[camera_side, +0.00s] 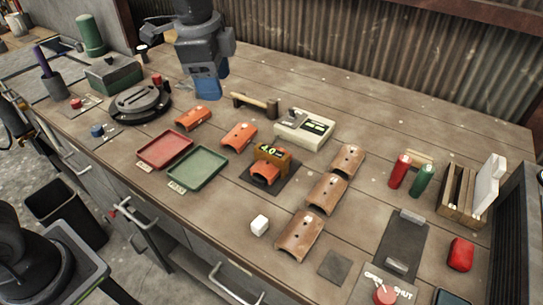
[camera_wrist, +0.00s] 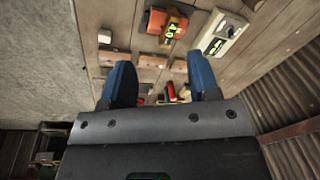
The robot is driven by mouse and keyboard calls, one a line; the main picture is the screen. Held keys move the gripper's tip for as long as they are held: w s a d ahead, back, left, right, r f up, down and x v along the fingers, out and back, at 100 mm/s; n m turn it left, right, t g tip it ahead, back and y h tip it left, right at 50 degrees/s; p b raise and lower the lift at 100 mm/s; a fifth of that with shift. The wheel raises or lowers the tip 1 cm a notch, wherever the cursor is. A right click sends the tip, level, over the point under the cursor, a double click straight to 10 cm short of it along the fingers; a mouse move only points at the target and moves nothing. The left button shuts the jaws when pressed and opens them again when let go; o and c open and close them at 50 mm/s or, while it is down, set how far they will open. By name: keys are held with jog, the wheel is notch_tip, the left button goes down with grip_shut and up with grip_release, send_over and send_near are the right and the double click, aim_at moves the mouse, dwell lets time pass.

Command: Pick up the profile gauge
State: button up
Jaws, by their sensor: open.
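A small brown block with a lit yellow-green display (camera_side: 272,151), which looks like the profile gauge, sits on an orange curved tile (camera_side: 264,174) on a dark square mat (camera_side: 285,184). In the wrist view, the gauge (camera_wrist: 174,27) is at the top beside the orange tile (camera_wrist: 156,21). My gripper (camera_side: 208,94) hangs over the back left of the bench, well away from the gauge. In the wrist view, the blue fingers of my gripper (camera_wrist: 160,75) are spread apart with nothing between them.
Orange tiles (camera_side: 239,135) and brown tiles (camera_side: 326,194) lie around the gauge. A cream box with a display (camera_side: 303,128) stands behind it. Red (camera_side: 165,150) and green (camera_side: 197,168) trays lie to its left. A white cube (camera_side: 260,225) lies in front.

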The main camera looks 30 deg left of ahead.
jog(key=w+d+f+m+g, duration=0.2)
jog(key=w+d+f+m, duration=0.4)
jog(key=w, duration=0.1)
send_over(271, 151)
jog(key=f, duration=0.8)
jog(key=shift+s+a, duration=0.15)
jog(key=shift+a, duration=0.15)
jog(key=shift+d+f, duration=0.2)
jog(key=shift+f, duration=1.15)
jog(key=shift+d+f, duration=0.15)
jog(key=shift+f, duration=1.2)
grip_shut()
